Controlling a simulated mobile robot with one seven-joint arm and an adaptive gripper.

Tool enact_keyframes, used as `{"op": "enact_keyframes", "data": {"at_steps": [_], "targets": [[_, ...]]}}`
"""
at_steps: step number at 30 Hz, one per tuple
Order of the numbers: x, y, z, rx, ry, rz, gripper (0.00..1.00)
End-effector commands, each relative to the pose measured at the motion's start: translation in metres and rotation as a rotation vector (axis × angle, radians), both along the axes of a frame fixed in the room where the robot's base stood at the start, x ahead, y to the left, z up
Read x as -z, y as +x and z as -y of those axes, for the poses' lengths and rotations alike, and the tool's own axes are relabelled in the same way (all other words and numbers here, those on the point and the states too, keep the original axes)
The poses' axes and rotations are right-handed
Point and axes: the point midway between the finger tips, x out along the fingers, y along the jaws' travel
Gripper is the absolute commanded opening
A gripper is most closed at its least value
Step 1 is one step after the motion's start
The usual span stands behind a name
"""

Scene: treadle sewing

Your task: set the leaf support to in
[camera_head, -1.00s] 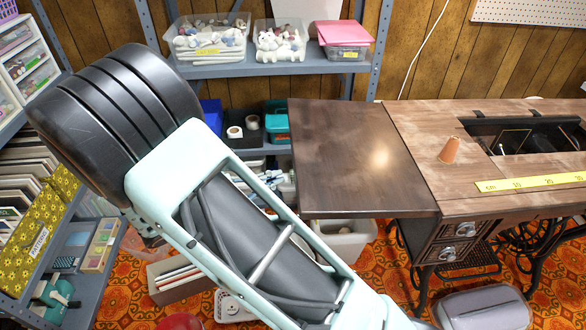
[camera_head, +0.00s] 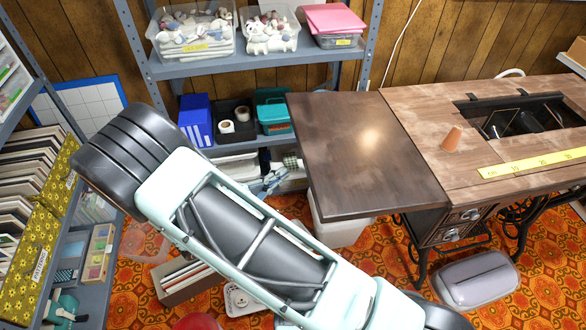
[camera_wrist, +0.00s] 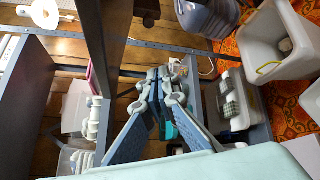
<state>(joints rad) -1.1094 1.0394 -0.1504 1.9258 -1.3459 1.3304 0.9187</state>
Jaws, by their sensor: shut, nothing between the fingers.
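The sewing table's dark brown leaf (camera_head: 355,150) is raised flat at the left side of the treadle table top (camera_head: 430,108). The leaf support is not visible in the head view; the leaf hides its underside. I cannot make the support out in the wrist view. My gripper (camera_wrist: 157,78) shows in the wrist view with its blue-grey fingers drawn together and empty.
A metal shelf unit (camera_head: 258,65) with tubs stands behind. A pale bin (camera_head: 342,230) sits below the leaf. A grey machine cover (camera_head: 475,281) lies on the orange carpet.

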Motion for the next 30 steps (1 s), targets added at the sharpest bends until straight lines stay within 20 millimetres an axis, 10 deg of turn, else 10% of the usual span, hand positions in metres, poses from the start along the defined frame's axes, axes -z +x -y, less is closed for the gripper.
{"op": "enact_keyframes", "data": {"at_steps": [12,30], "targets": [[0.015,0.065,0.059,0.005,-0.002,-0.001,0.0],[-0.005,0.034,0.075,0.001,-0.001,-0.001,0.0]]}}
